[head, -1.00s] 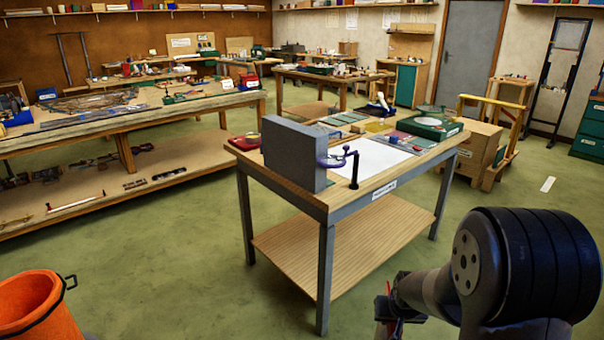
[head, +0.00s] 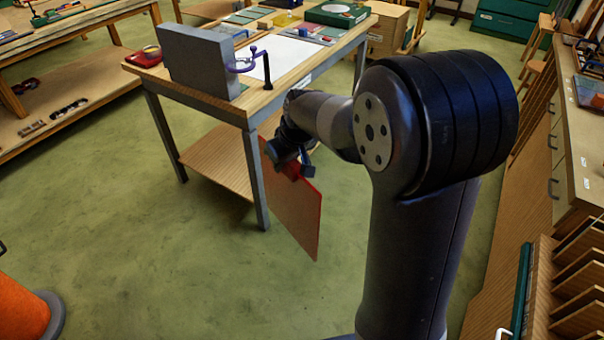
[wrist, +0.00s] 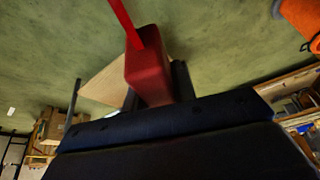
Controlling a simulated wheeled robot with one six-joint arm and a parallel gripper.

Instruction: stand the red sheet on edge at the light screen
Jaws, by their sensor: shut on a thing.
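The red sheet (head: 293,215) hangs upright from my gripper (head: 291,165), in front of the table and above the floor. My gripper is shut on its upper part. In the wrist view the sheet (wrist: 127,22) shows as a thin red strip, nearly edge-on, near the fingers. A thick grey upright slab (head: 200,62) stands at the table's near left corner, above and left of the sheet; it may be the light screen, and its far face is hidden.
A wooden table (head: 178,82) with a lower shelf stands beyond my gripper. A purple clamp arm on a black post (head: 266,72) stands beside the slab. A white sheet (head: 282,57) lies on the table. An orange bucket (head: 20,303) is at the lower left. Open green floor lies between.

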